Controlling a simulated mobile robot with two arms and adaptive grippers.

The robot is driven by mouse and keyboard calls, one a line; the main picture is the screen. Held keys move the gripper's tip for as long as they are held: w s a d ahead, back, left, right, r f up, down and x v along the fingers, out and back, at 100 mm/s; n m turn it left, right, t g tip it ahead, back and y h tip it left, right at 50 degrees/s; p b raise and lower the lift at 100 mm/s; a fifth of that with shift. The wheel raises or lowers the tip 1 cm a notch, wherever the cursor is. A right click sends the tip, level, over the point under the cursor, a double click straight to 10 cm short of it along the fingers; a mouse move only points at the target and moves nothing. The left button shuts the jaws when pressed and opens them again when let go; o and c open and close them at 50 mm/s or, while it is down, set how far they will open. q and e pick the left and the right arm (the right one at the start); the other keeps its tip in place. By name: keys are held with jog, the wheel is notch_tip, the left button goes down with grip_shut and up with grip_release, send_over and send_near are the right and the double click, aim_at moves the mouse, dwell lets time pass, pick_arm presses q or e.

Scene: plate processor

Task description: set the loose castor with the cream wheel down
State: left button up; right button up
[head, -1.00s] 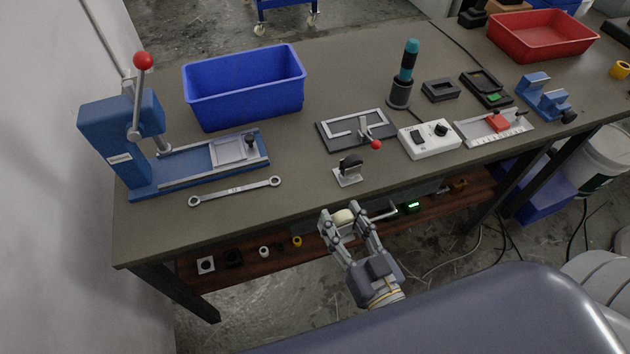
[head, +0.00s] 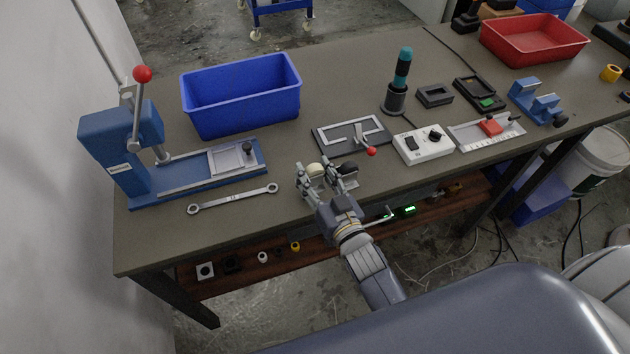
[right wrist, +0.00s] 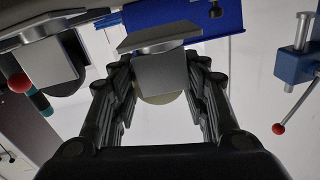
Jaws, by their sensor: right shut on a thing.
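My right gripper (head: 320,178) is shut on the loose castor with the cream wheel (head: 315,170). It is over the front part of the bench, right of the spanner. In the right wrist view the castor's grey metal body (right wrist: 161,73) sits between the two fingers, with the cream wheel partly hidden behind it. I cannot tell whether the castor touches the bench. A second castor with a dark wheel (head: 349,167) stands just right of the gripper, partly hidden by it; it also shows in the right wrist view (right wrist: 45,62). My left gripper is not in view.
The bench (head: 240,225) is bare near its front left edge. A spanner (head: 233,198) lies left of the gripper. A blue press (head: 120,150) and blue bin (head: 240,100) stand beyond it. A dark plate fixture (head: 350,135) is close behind; a white control box (head: 422,145) is to the right.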

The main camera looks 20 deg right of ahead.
aim_at(316, 187)
notch_tip(316, 187, down, 3)
jog(key=shift+s+r+p, duration=0.1)
jog(key=shift+p, duration=0.25)
jog(key=shift+f, duration=0.2)
jog(key=shift+f, duration=0.15)
jog(key=o, duration=1.2)
